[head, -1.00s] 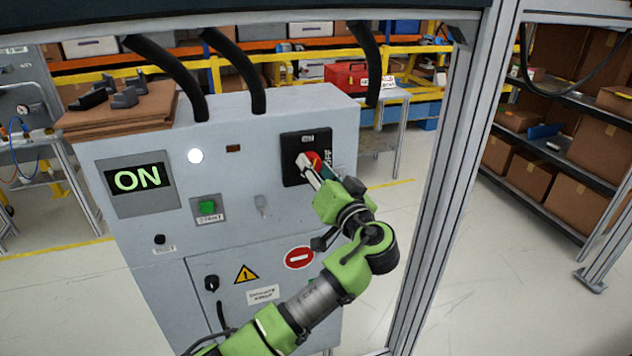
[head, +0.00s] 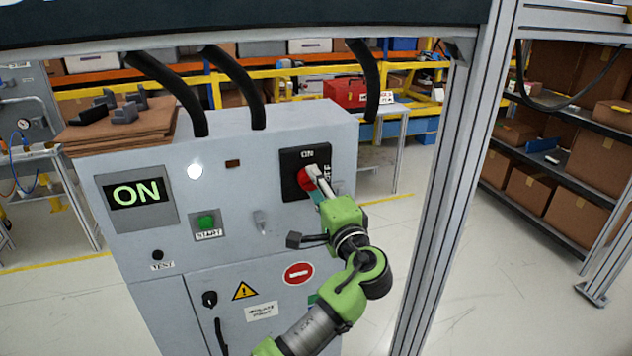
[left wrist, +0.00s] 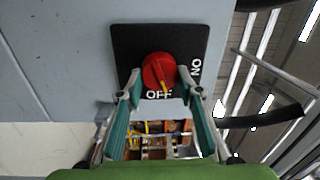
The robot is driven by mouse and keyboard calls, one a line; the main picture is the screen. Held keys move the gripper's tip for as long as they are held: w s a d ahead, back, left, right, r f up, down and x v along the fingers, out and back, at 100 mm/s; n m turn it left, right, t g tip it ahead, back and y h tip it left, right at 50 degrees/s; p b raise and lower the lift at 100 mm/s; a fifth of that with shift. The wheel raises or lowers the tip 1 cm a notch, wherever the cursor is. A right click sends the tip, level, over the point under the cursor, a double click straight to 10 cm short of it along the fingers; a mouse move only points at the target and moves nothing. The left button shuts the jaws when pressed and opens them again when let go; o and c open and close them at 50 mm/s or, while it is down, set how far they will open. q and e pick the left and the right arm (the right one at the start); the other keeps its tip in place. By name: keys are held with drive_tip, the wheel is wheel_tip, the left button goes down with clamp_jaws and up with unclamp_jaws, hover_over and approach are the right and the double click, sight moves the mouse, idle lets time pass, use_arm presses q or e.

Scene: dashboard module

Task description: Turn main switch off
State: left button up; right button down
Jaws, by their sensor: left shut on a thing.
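The main switch is a red round knob (head: 304,182) on a black plate (head: 292,160), marked ON at its top and OFF at its right in the head view. In the left wrist view the knob (left wrist: 155,68) has a yellow mark pointing toward the OFF label. My left gripper (left wrist: 161,80) has its fingers on both sides of the knob and is shut on it. In the head view the left gripper (head: 318,177) covers the knob's right side. The display (head: 138,194) on the cabinet reads ON. My right gripper is not in view.
The grey cabinet (head: 240,250) carries a lit white lamp (head: 195,171), a green START button (head: 206,222) and a small toggle (head: 261,221). A metal frame post (head: 440,190) stands right of my arm. Black cables (head: 238,72) hang above the cabinet.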

use_arm(q)
drive_tip(key=shift+a+r+m+p, duration=0.1)
drive_tip(key=shift+m+p, duration=0.8)
drive_tip(key=shift+m, duration=1.1)
drive_tip(key=o, duration=1.1)
drive_tip(key=shift+w+f, duration=0.1)
drive_tip(key=shift+f, duration=0.1)
drive_tip(key=shift+r, duration=0.1)
